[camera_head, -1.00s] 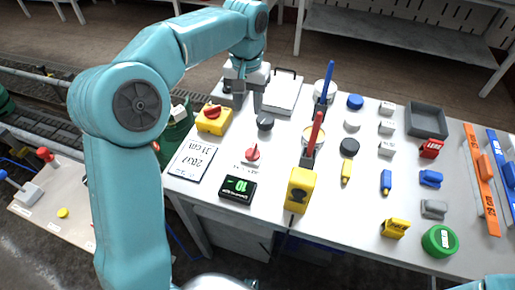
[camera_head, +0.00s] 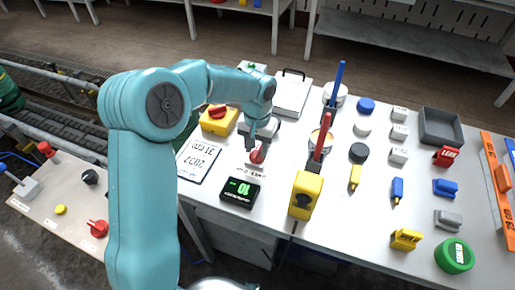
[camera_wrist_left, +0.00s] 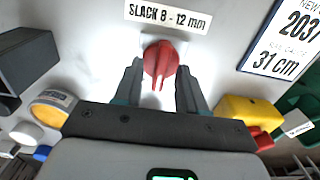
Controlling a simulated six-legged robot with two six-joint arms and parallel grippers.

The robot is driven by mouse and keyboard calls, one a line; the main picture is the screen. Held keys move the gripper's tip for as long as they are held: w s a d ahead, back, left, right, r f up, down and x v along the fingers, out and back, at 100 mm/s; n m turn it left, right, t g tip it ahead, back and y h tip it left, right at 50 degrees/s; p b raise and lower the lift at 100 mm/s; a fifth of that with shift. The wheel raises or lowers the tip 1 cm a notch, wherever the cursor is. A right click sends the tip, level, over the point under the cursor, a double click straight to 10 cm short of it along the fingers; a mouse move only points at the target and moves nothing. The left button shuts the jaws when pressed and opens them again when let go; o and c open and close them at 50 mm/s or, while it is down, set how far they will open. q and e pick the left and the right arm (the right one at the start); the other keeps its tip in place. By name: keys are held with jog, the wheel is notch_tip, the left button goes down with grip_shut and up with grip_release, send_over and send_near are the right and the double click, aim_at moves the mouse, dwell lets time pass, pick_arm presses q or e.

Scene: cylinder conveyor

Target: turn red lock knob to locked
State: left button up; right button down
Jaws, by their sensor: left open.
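A red knob (camera_head: 257,154) stands on the white tabletop; it also shows in the wrist view (camera_wrist_left: 160,58), its pointer ridge facing toward the gripper base. My left gripper (camera_head: 261,138) is over it, pointing down. In the wrist view its two fingers are apart, one on each side of the knob, with gaps visible; I cannot tell any contact. A second red knob sits on a yellow box (camera_head: 218,122) behind and to the left. My right gripper is not in view.
A label reading "SLACK 8 - 12 mm" (camera_wrist_left: 168,16) lies by the knob. Several small parts fill the table's right side.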

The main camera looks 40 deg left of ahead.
pick_arm(q)
jog(key=shift+a+f, duration=0.1)
jog(key=shift+f, duration=0.45)
jog(key=shift+c, duration=0.3)
grip_shut()
